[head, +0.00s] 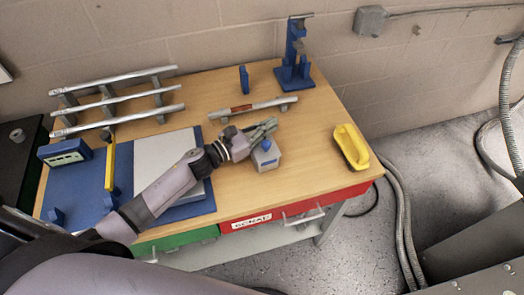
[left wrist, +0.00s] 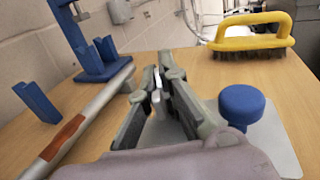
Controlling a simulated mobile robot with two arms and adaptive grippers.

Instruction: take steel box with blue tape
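A small grey metal box (head: 266,161) with a blue round knob (head: 266,145) on top sits on the wooden table, right of the middle. In the left wrist view the blue knob (left wrist: 246,104) stands on the box's grey top (left wrist: 280,145), right of my fingers. I cannot make out any tape on it. My left gripper (head: 270,126) is just above and behind the box in the head view. Its fingers (left wrist: 165,78) look parted and point past the knob, with no object clearly held between them. My right gripper is not in view.
A yellow-handled brush (head: 351,146) lies at the table's right edge. A metal rod with a red-brown band (head: 241,108) lies behind my gripper. A blue stand (head: 294,72) and a blue block (head: 244,79) are at the back. A rod rack (head: 115,100) stands left.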

